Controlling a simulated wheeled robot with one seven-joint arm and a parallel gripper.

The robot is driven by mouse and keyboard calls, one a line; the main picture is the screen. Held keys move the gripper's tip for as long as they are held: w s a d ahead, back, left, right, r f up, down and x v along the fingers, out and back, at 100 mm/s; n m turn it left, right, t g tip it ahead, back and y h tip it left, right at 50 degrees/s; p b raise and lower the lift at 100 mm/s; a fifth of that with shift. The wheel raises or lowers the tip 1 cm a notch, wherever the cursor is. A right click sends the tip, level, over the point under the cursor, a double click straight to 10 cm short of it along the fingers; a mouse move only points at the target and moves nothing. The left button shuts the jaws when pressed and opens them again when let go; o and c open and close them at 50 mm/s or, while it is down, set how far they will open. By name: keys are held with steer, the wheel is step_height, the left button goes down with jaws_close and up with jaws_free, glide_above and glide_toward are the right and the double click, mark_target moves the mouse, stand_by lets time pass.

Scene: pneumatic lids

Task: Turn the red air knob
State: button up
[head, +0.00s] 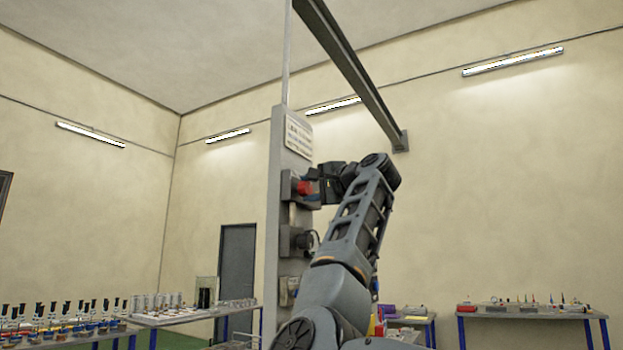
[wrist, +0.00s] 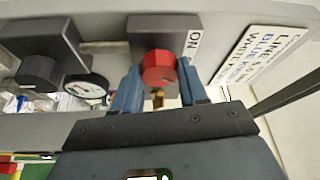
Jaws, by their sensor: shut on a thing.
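The red air knob (wrist: 158,68) sits on a grey block on the upright panel, beside a label (wrist: 193,43) reading "ON". It also shows in the head view (head: 304,188), on the panel's right-hand side below a white sign. My gripper (wrist: 159,65) has one blue finger on each side of the knob and is shut on it. In the head view my gripper (head: 317,187) reaches the knob from the right. The contact of the fingertips is partly hidden.
A black knob (wrist: 38,70) and a round gauge (wrist: 88,86) are left of the red knob in the wrist view. A printed sign (wrist: 252,55) is on its right. The panel (head: 273,200) stands upright. Tables with small items (head: 530,308) stand behind.

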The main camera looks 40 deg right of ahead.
steer(key=shift+r+m+g+p, duration=0.1)
steer(key=shift+m+g+p, duration=0.4)
steer(key=shift+m+p, duration=0.6)
steer(key=shift+d+m, duration=0.1)
steer(key=shift+m, duration=0.2)
steer(key=o, duration=1.1)
steer(key=shift+c, duration=0.2)
steer(key=s+b, duration=0.2)
steer(key=s, duration=0.6)
steer(key=shift+a+b, duration=0.2)
steer(key=shift+b, duration=0.2)
